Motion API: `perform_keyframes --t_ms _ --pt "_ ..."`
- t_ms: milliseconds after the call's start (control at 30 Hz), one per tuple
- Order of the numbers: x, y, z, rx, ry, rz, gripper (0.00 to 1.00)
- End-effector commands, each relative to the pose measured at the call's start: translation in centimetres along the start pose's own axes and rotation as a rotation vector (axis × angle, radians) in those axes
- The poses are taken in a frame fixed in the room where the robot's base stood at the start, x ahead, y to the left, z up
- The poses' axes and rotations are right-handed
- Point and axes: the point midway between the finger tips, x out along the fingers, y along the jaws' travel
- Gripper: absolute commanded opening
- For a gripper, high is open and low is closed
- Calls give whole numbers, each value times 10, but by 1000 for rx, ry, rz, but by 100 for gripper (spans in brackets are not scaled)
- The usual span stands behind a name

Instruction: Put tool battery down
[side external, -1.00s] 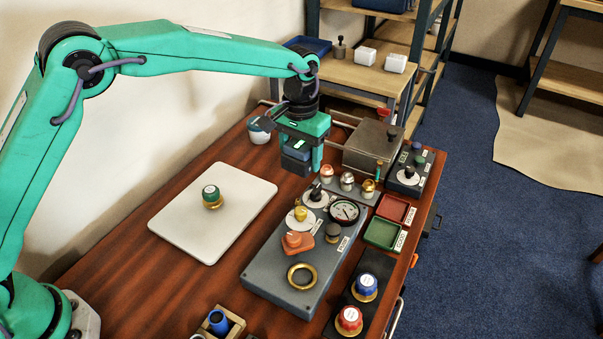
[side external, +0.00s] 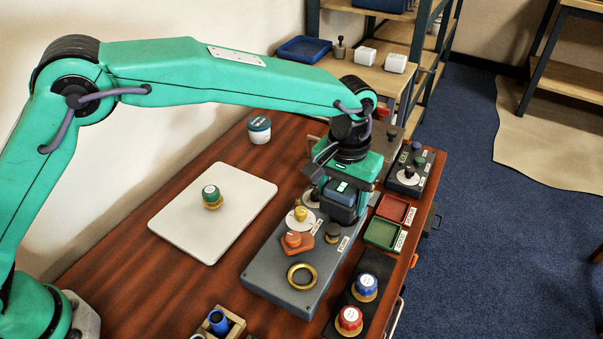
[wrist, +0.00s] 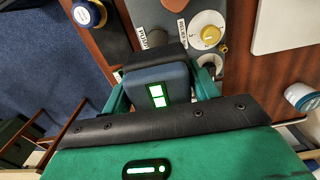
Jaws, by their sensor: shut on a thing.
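My gripper (side external: 346,200) is shut on the tool battery (side external: 341,193), a dark blue-grey block with a darker lower part. It hangs over the far end of the grey manifold panel (side external: 272,271), hiding the gauge and some knobs there. In the wrist view the battery (wrist: 150,78) sits between the two green fingers, with lit green-white squares on its face. Whether its underside touches anything below cannot be told.
A pale board (side external: 240,222) with a green-capped knob (side external: 211,195) lies left. Red (side external: 396,208) and green (side external: 381,233) trays sit right of the panel. A white tub (side external: 259,130) stands behind. Bare wood lies between board and panel.

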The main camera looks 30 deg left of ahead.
Motion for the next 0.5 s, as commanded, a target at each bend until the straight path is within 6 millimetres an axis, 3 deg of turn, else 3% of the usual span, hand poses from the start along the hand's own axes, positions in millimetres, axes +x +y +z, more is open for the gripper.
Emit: perform_keyframes --t_ms 33,200,500 --pt "-2 17 12 4 2 2 25" --pt "-3 64 50 -12 2 2 25" --pt "-5 119 108 -35 2 2 25"
